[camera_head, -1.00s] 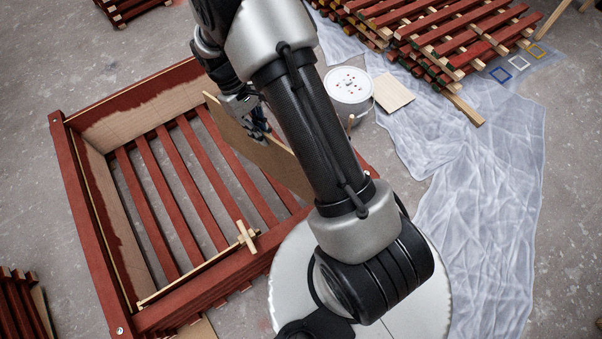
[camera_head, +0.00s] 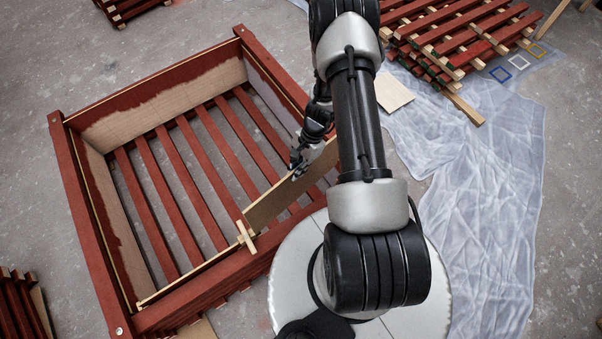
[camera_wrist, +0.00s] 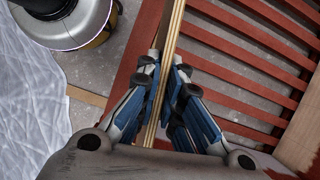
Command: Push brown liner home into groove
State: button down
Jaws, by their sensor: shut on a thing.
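The brown liner (camera_head: 284,192) is a thin flat board standing on edge over the near right part of the red slatted crate (camera_head: 88,222). My gripper (camera_head: 299,163) is shut on its upper edge; in the wrist view the fingers (camera_wrist: 166,78) pinch the board (camera_wrist: 161,96) from both sides. The liner's left end is close to a pale wooden cross piece (camera_head: 247,237) on the crate's near side. A thin pale strip along that side leads left from the cross piece. I cannot tell whether the liner's lower edge sits in a groove. My arm hides its right end.
Pale panels with red paint edges line the crate's far wall (camera_head: 165,103) and left wall. A stack of red battens (camera_head: 460,40) stands top right by plastic sheeting (camera_head: 480,200).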

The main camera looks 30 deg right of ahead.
aim_at(301, 181)
jog(key=shift+s+d+f+m+t, duration=0.2)
jog(key=shift+s+f+m, duration=0.1)
jog(key=shift+f+m, duration=0.2)
jog(key=shift+s+d+f+m+t, duration=0.15)
jog(key=shift+s+f+m, duration=0.15)
jog(key=shift+f+m, duration=0.15)
notch_tip(301, 181, down, 6)
jog(key=b, duration=0.5)
jog(key=shift+r+b, duration=0.1)
jog(key=shift+b, duration=0.75)
dwell(1.6)
